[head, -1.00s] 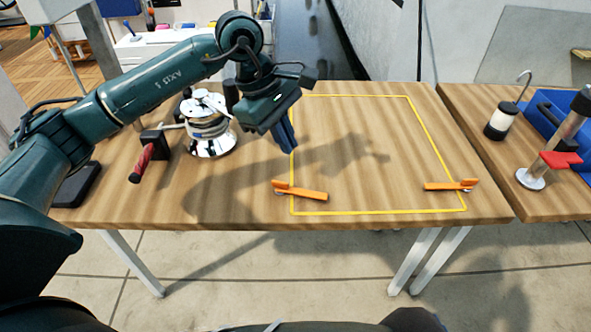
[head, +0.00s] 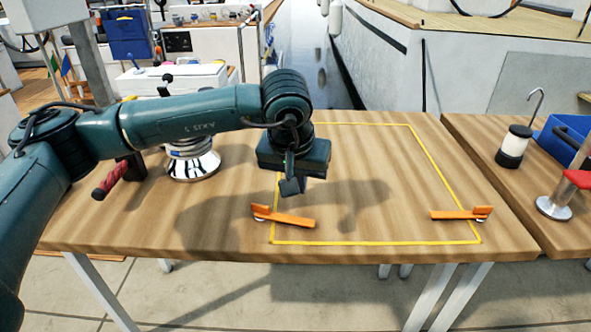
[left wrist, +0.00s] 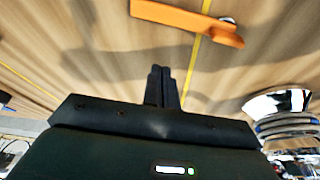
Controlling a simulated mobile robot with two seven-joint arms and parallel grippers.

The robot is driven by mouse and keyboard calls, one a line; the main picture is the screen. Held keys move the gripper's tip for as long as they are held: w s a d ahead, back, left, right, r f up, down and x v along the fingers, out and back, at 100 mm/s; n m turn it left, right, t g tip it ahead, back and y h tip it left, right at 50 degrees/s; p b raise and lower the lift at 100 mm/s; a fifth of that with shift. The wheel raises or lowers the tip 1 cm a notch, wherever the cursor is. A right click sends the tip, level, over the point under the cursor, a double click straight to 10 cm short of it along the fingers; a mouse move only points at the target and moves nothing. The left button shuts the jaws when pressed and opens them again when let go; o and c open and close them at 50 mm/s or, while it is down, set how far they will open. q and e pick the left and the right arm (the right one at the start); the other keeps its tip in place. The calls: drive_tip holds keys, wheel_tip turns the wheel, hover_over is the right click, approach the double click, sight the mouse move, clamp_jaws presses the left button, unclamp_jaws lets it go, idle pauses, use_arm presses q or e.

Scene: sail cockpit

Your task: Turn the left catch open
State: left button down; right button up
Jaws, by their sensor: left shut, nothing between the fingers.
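The left catch (head: 284,217) is an orange lever lying across the left yellow line near the table's front edge, with a raised tab at its left end. It also shows in the left wrist view (left wrist: 187,20), beyond my fingertips. The right catch (head: 461,213) is a similar orange lever across the right yellow line. My left gripper (head: 292,187) points down above the table, just behind the left catch and apart from it. Its fingers (left wrist: 161,72) are closed together with nothing between them. My right gripper is not in view.
A yellow outline (head: 413,142) marks the wooden table (head: 220,225). A silver winch (head: 193,165) and a red-handled tool (head: 110,180) stand at the left. A second table at the right holds a lantern-like item (head: 514,146) and a blue bin (head: 561,140). The outlined area is mostly clear.

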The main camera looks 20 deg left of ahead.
sight(296, 214)
use_arm(q)
drive_tip(key=shift+x, duration=1.2)
drive_tip(key=shift+s+f, duration=0.1)
drive_tip(key=shift+s, duration=1.95)
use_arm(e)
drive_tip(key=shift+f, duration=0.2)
use_arm(q)
drive_tip(key=shift+s+d, duration=0.1)
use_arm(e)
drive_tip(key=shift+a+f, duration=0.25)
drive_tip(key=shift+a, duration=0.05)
